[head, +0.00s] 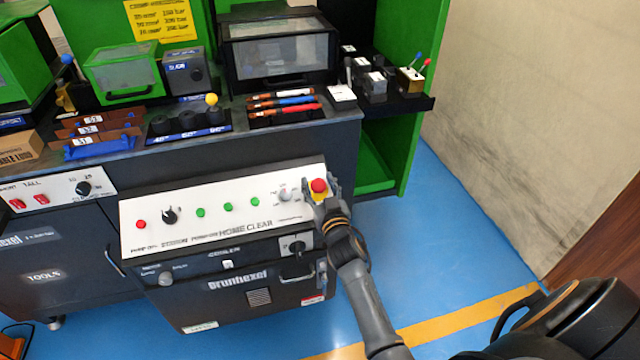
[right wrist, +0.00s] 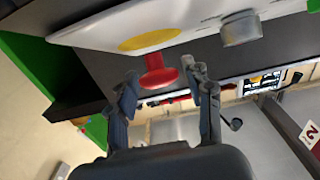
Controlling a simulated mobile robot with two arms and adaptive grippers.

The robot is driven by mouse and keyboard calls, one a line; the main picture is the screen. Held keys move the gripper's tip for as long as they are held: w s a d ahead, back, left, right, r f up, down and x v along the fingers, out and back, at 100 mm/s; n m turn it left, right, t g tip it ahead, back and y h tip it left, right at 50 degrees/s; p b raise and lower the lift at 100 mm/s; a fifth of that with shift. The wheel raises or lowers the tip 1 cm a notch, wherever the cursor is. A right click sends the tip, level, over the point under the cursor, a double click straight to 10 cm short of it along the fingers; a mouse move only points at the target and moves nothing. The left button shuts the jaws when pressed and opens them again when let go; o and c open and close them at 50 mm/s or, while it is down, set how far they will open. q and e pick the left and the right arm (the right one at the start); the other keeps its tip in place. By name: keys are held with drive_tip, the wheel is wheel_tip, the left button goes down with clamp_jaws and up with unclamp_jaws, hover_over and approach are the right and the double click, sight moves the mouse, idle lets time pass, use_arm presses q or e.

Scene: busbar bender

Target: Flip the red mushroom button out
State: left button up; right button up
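The red mushroom button (head: 319,186) sits on a yellow disc at the right end of the white control panel (head: 150,235). In the right wrist view the red button (right wrist: 157,76) stands out from its yellow disc (right wrist: 149,40) on a short stem. My right gripper (head: 322,193) is at the button, with its fingers on either side. In the right wrist view the right gripper (right wrist: 161,72) is open, and the button's head is between the fingertips. A gap shows on the left; I cannot tell whether the right finger touches. My left gripper is not in view.
A grey knob (head: 285,194) is just left of the button, and green buttons (head: 228,207) are farther along the panel. Blue floor (head: 450,260) to the right is clear.

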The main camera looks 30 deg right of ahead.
idle(0.3)
drive_tip(key=v, duration=1.2)
